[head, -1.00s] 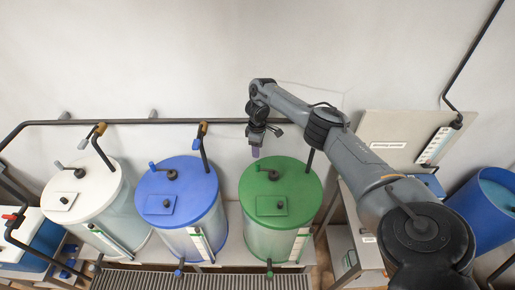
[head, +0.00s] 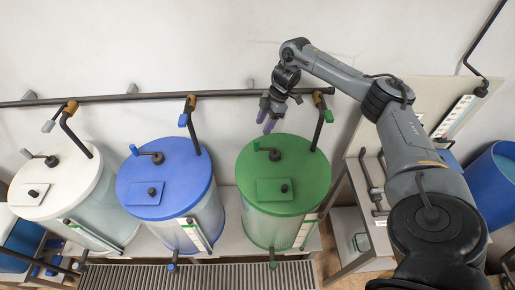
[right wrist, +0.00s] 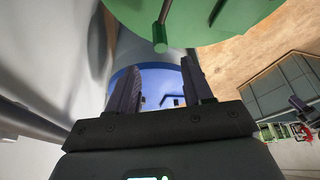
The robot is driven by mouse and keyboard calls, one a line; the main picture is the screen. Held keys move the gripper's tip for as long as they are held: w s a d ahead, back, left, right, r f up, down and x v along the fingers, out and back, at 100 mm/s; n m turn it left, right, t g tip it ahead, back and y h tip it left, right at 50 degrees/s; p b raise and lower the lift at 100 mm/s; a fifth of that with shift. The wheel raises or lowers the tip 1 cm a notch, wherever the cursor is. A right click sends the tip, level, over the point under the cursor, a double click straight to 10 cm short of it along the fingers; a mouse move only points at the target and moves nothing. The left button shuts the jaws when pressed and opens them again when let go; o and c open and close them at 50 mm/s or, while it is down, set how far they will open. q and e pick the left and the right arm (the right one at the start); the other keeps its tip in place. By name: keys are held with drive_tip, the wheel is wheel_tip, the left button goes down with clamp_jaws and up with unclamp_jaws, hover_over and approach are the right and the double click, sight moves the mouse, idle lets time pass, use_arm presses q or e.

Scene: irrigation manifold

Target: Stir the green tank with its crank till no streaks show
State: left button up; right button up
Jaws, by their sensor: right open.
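The green tank has a green lid (head: 310,180) and a pale, see-through wall (head: 268,228). I cannot tell whether streaks show in it. Its crank (head: 267,151) stands on the lid, with a green upright handle at the left end of a dark arm. My right gripper (head: 267,121) is open and empty, behind and above the crank, fingers pointing down. In the right wrist view the fingers (right wrist: 159,78) are apart, and the green handle (right wrist: 162,33) shows beyond them, not between them. My left gripper is out of view.
The blue tank (head: 140,190) and white tank (head: 75,180) stand to the left, each with its own crank. A dark pipe (head: 230,93) with valves runs along the wall behind the lids. A blue barrel (head: 484,190) stands at the far right.

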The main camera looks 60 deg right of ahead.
sight(257, 140)
drive_tip(key=b+x, duration=0.2)
drive_tip(key=x, duration=0.4)
drive_tip(key=shift+s+f+b, duration=0.15)
drive_tip(key=shift+f+b, duration=0.05)
drive_tip(key=shift+b, duration=0.1)
drive_tip(key=p+x, duration=0.1)
drive_tip(key=x, duration=0.2)
drive_tip(key=shift+a+f, duration=0.15)
drive_tip(key=shift+f, duration=0.15)
drive_tip(key=shift+w+a+f, duration=0.15)
drive_tip(key=shift+w+f, duration=0.1)
drive_tip(key=shift+f, duration=0.2)
drive_tip(key=c, duration=0.4)
clamp_jaws()
